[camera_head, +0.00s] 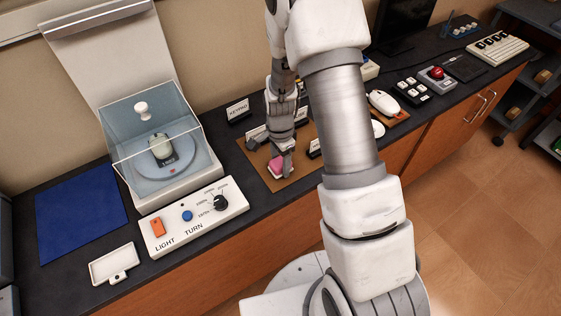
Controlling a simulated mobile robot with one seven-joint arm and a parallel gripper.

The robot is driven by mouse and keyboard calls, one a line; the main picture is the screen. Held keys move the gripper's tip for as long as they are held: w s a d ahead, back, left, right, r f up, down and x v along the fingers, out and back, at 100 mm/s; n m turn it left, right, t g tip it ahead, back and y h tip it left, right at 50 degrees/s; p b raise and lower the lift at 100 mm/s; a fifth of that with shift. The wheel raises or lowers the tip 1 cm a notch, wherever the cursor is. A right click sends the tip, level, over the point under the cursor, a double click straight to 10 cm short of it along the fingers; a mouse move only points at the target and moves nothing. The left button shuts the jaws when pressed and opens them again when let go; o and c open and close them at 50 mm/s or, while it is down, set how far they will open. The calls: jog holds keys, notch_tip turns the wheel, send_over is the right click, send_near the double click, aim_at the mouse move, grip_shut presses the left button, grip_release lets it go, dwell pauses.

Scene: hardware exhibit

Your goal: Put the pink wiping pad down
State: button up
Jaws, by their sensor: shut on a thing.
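The pink wiping pad (276,166) is low over the brown board (258,169) on the dark counter. My gripper (281,164) points down and is shut on the pad. Only a small part of the pad shows below the fingers, so I cannot tell whether it touches the board. My arm hides much of the board's right part.
A clear display case (135,150) with a mouse inside stands to the left, behind a white control panel (192,216). A blue mat (82,212) and a white tray (113,264) lie further left. A keypad label (238,111) stands behind the board.

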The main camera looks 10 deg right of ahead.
jog(key=shift+f, duration=0.2)
jog(key=o, duration=1.3)
jog(key=shift+r, duration=0.15)
notch_tip(320, 180, up, 12)
jog(key=p, duration=0.1)
notch_tip(320, 180, up, 15)
jog(key=n+t, duration=0.3)
jog(key=n, duration=0.4)
send_over(280, 161)
jog(key=s, duration=0.7)
jog(key=shift+s+d+r+n+t, duration=0.1)
jog(key=shift+s+r+n+t, duration=0.35)
jog(key=shift+s+r+n, duration=1.25)
jog(key=shift+s+d+r+n+t, duration=0.15)
jog(key=shift+s+r+n+t, duration=0.5)
jog(key=shift+s, duration=1.8)
jog(key=shift+s+d+r+n+t, duration=0.1)
jog(key=shift+s+r+n+t, duration=0.2)
jog(key=shift+s+r+n, duration=1.5)
